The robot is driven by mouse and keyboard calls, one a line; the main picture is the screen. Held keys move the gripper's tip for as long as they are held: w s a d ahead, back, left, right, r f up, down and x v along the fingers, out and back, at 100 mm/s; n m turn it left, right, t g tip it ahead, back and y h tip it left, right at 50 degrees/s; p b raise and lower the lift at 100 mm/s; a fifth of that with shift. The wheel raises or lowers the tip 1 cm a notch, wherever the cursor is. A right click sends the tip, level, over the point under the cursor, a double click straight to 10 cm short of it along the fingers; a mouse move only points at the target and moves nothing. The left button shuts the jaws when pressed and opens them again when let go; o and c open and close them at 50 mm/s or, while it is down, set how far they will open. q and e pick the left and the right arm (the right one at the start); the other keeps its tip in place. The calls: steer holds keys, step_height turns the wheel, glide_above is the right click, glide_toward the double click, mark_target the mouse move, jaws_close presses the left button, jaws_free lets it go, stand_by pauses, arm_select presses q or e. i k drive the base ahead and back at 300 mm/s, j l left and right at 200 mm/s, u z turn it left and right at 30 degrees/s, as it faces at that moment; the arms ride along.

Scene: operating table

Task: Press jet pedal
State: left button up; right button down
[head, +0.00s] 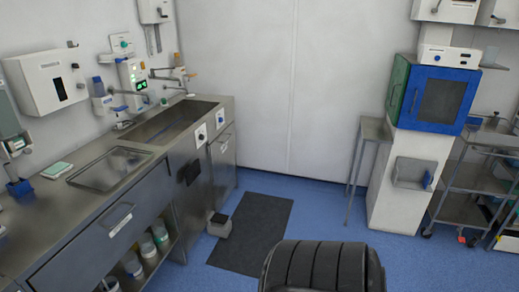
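A small grey box with a dark top (219,226), which looks like the pedal, sits on the floor at the foot of the steel counter (212,178). It is at the left edge of a dark floor mat (255,228). No hand or foot is on it. Neither of my grippers is in view.
The steel counter with a sink (165,125) runs along the left wall. A white cabinet (402,185) with a blue-doored box (437,97) and a metal cart (470,190) stand at the right. Blue floor (310,205) between them is clear. A black ribbed shape fills the bottom middle.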

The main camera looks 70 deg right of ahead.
mark_target(219, 218)
steer(key=z, duration=1.9)
steer(key=i+l, duration=0.25)
steer(key=i, duration=0.3)
steer(key=i+l+u, duration=0.1)
steer(key=i+l, duration=0.15)
steer(key=i, duration=0.3)
steer(key=i+l, duration=0.3)
steer(key=i, duration=0.2)
steer(key=i+l+u, duration=0.1)
steer(key=i+l, duration=0.2)
steer(key=i, duration=0.25)
steer(key=i+l, duration=0.3)
steer(key=i, duration=0.2)
steer(key=i+l, duration=0.35)
steer(key=i, duration=0.2)
steer(key=j+u, duration=0.05)
